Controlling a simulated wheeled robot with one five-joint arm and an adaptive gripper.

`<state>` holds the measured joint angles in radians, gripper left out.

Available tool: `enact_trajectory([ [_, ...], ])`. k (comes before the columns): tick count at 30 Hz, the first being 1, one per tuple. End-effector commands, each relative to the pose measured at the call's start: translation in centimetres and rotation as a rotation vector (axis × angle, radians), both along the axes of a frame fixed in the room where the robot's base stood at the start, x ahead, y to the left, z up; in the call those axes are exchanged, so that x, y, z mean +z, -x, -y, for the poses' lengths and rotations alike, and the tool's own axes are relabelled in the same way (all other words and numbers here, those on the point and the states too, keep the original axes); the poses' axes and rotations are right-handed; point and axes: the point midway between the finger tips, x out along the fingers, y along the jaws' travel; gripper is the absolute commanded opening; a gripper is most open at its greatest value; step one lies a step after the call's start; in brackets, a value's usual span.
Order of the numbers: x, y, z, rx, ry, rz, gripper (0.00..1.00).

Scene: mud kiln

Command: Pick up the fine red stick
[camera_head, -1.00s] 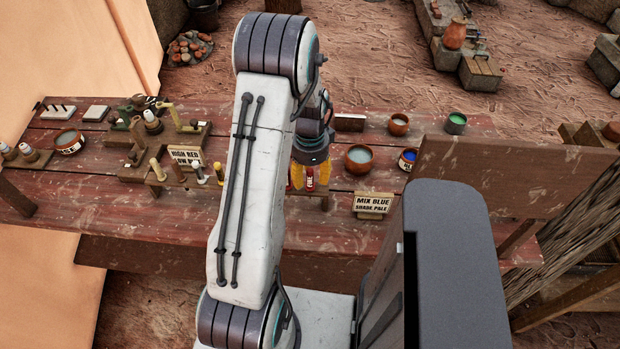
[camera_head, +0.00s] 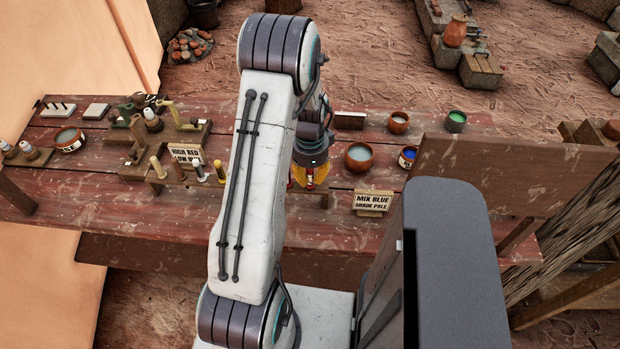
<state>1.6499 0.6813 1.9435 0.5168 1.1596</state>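A small red piece (camera_head: 310,183) shows at the fingers of my gripper (camera_head: 310,178), beside the yellow finger parts. I take it for the fine red stick, but most of it is hidden by the fingers and my arm. My gripper is low over the front part of the red wooden table (camera_head: 130,222), just right of my white arm link. Whether the fingers are closed on the red piece is too small to tell.
Left of my arm stand racks with light and yellow sticks (camera_head: 199,170) and a "HIGH RED" sign (camera_head: 186,154). To the right are a clay bowl (camera_head: 359,157), a "MIX BLUE" sign (camera_head: 372,202), a blue pot (camera_head: 407,157) and an upright brown board (camera_head: 510,175).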

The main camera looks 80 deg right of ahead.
Motion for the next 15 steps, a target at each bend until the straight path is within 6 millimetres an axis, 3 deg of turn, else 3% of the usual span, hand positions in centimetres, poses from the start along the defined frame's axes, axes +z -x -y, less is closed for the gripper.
enact_trajectory([
  [15, 0.43, 0.01, 0.08, 0.000, 0.002, 0.000, 0.00],
])
